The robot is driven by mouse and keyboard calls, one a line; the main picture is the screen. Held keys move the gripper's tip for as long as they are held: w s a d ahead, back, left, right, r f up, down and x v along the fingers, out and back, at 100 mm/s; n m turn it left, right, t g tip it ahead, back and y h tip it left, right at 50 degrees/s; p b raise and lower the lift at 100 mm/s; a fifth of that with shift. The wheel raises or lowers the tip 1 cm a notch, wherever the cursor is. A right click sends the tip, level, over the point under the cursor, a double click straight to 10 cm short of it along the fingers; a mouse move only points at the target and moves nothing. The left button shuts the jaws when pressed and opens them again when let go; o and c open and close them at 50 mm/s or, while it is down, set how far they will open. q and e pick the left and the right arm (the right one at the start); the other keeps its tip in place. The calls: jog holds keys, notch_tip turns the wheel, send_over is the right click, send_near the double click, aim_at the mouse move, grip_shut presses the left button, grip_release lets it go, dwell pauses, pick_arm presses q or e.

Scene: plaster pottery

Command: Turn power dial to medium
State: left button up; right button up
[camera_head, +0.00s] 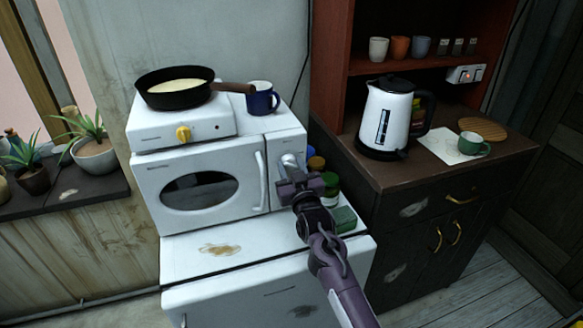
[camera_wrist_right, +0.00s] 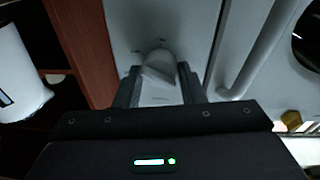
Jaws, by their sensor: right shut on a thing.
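A white microwave (camera_head: 222,222) with an oval window stands on a white cabinet. Its pale power dial (camera_head: 291,161) is on the panel right of the door handle. My right gripper (camera_head: 293,172) reaches up to that panel and is shut on the dial. In the right wrist view, the dial (camera_wrist_right: 158,72) sits between the two dark fingers of the gripper (camera_wrist_right: 158,82), its grip ridge slanted. Small marks surround the dial but are too blurred to read. My left gripper is not in view.
A hot plate with a yellow knob (camera_head: 183,133), a black pan (camera_head: 175,95) and a blue mug (camera_head: 262,99) are on top of the microwave. Jars and a green sponge (camera_head: 344,219) stand close to the right. A kettle (camera_head: 387,115) stands on the brown counter.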

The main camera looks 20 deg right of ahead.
jog(key=shift+f, duration=0.2)
dwell(0.3)
jog(key=o, duration=1)
jog(key=shift+r, duration=0.15)
jog(key=s, duration=0.2)
jog(key=s+b, duration=0.1)
jog(key=s, duration=0.2)
jog(key=s+f, duration=0.1)
jog(key=s, duration=0.1)
jog(key=shift+s+a+b, duration=0.15)
jog(key=shift+s+b, duration=0.25)
